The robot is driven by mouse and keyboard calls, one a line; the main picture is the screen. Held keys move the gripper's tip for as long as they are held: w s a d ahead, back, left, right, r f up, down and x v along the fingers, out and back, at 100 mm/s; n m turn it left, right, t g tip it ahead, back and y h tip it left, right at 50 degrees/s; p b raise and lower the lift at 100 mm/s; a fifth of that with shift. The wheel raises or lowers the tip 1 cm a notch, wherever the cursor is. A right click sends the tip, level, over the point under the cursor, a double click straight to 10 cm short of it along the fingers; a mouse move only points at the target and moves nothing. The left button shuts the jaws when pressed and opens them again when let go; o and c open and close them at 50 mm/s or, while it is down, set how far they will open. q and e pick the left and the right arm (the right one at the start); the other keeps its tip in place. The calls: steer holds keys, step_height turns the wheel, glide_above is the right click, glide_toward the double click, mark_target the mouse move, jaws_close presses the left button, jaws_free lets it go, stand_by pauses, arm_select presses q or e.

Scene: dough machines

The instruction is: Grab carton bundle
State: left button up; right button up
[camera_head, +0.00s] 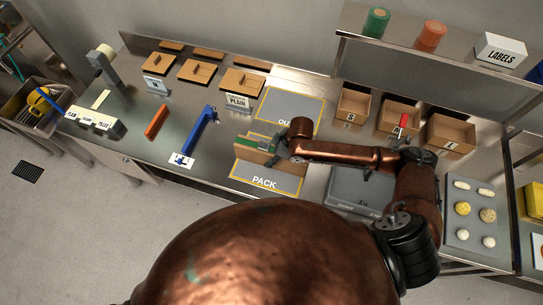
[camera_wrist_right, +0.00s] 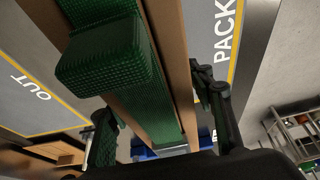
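The carton bundle (camera_head: 253,156) is a stack of brown boards with a green band, by the PACK mat (camera_head: 268,182). It appears to stand on edge. In the right wrist view the bundle (camera_wrist_right: 172,60) fills the middle, brown boards either side of the ribbed green band (camera_wrist_right: 105,55). My right gripper (camera_head: 277,154) is at the bundle; in the wrist view its fingers (camera_wrist_right: 150,95) lie on either side of the boards, very close to them. Whether both press on the bundle is not clear. My left gripper is not in view.
The OUT mat (camera_head: 289,110) lies behind the bundle. A blue tool (camera_head: 200,130) and an orange block (camera_head: 157,121) lie to the left. Open boxes, including the S box (camera_head: 352,104) and L box (camera_head: 450,134), stand at the right. A dough tray (camera_head: 475,213) is far right.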

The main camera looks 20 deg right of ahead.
jaws_close()
stand_by(0.4)
steer(key=shift+r, duration=0.1)
